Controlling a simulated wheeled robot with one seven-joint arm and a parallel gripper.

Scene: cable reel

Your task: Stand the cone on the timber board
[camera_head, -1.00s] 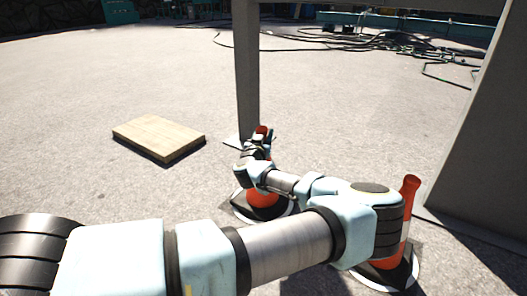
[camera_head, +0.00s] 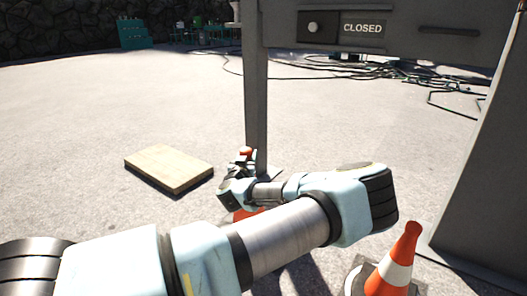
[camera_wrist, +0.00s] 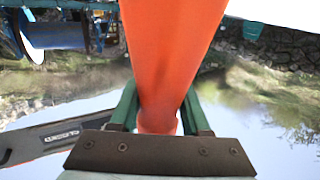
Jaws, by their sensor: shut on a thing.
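The held orange cone shows its tip (camera_head: 246,151) above my gripper (camera_head: 245,161) and an orange patch below my arm in the head view. Its base is hidden behind my arm, so its clearance from the ground cannot be told. In the wrist view the orange cone (camera_wrist: 175,50) runs between the two green fingers of my gripper (camera_wrist: 160,115), which are shut on its narrow part. The timber board (camera_head: 168,167) lies flat on the ground, left of my gripper and apart from it, with its top bare.
A second orange and white cone (camera_head: 396,266) stands at the lower right, close to my arm. A grey post (camera_head: 256,100) rises just behind my gripper under a panel marked CLOSED (camera_head: 363,28). A grey slanted support (camera_head: 475,180) stands at right. Ground around the board is clear.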

